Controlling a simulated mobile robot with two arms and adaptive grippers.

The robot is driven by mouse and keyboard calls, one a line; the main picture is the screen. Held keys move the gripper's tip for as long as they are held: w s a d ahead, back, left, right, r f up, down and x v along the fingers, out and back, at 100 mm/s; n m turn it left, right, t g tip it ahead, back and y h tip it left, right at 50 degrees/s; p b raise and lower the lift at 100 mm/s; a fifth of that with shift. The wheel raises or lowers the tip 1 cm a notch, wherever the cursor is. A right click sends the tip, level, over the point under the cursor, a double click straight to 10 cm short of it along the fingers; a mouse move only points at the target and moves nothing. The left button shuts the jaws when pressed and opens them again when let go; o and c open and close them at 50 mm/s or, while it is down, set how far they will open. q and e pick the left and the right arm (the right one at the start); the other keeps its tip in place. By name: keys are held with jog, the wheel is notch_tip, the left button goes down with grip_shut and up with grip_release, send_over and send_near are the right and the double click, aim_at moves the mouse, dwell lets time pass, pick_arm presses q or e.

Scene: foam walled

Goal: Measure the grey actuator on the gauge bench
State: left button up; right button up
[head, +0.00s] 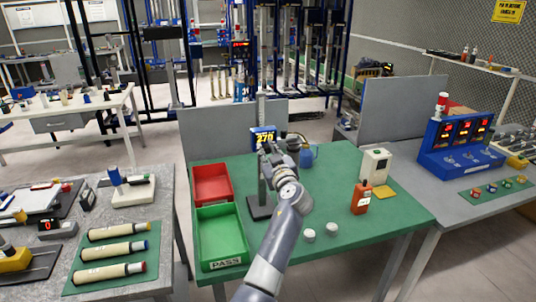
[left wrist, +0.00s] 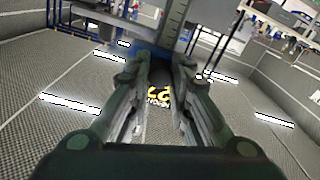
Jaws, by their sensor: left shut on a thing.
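The gauge stands on the green bench top (head: 335,215), with a grey upright (head: 261,185), a black base (head: 260,209) and a blue display (head: 263,134) with yellow digits near 270. My left gripper (head: 272,150) is at the display. In the left wrist view my fingers (left wrist: 160,80) close around a small dark part (left wrist: 160,75) in front of the display, which looks like a gauge knob; the fingers hide much of it. The gauge's scale (left wrist: 176,22) rises behind. I cannot make out the grey actuator for certain. My right gripper is not in view.
A red tray (head: 212,170) and a green PASS tray (head: 222,265) lie left of the gauge. Cream cylinders (head: 110,250) lie on the left table.

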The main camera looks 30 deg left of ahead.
pick_arm(q)
jog(key=o, duration=0.9)
jog(key=shift+a+f, duration=0.1)
jog(key=shift+f, duration=0.05)
jog(key=v, duration=0.7)
jog(key=shift+d, duration=0.25)
jog(key=shift+s, duration=0.1)
dwell(0.4)
